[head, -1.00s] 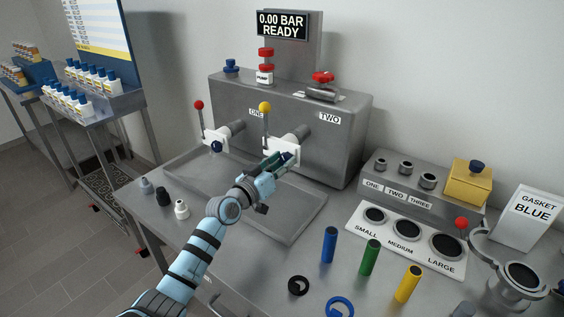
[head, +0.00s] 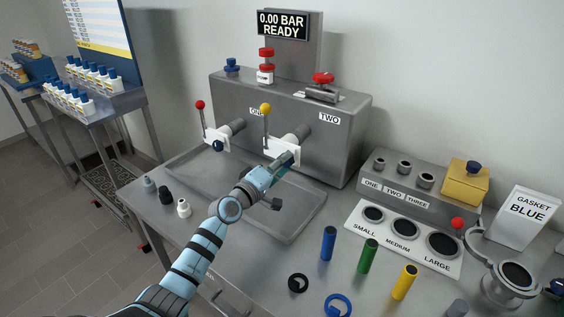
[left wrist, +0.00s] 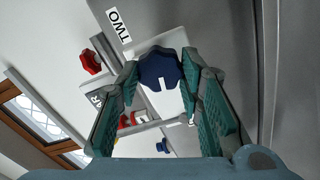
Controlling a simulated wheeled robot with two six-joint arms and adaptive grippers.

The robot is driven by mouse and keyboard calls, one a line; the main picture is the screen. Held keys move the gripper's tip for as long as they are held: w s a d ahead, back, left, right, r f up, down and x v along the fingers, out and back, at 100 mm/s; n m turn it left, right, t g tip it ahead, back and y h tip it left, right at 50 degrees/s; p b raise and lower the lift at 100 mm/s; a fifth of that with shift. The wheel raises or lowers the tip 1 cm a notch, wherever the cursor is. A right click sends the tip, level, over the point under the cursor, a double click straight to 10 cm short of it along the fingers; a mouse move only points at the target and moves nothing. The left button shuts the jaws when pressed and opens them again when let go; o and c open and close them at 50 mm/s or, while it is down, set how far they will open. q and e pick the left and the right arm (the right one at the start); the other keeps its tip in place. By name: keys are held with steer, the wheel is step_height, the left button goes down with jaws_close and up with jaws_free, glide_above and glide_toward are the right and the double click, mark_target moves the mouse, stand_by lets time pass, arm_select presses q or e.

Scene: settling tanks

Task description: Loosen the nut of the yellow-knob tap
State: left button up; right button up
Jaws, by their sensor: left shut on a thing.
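In the left wrist view the teal fingers of my left gripper (left wrist: 160,78) are shut on the nut from both sides. My right gripper is not in view.
A red-knob tap (head: 200,118) with its own blue nut (head: 218,146) stands just to the left. A shallow steel tray (head: 295,222) lies below the taps. Colored cylinders, gasket rings and a sizing plate (head: 408,240) occupy the bench to the right.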

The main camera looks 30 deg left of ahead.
arm_select(q)
steer(key=shift+n, duration=0.9)
steer(key=o, duration=1.2)
steer(key=shift+c, duration=0.2)
steer(key=shift+a, duration=0.1)
steer(key=shift+s, duration=0.15)
steer(key=s+a, duration=0.1)
steer(key=s, duration=1)
steer(key=shift+s+a, duration=0.3)
steer(key=shift+s, duration=0.05)
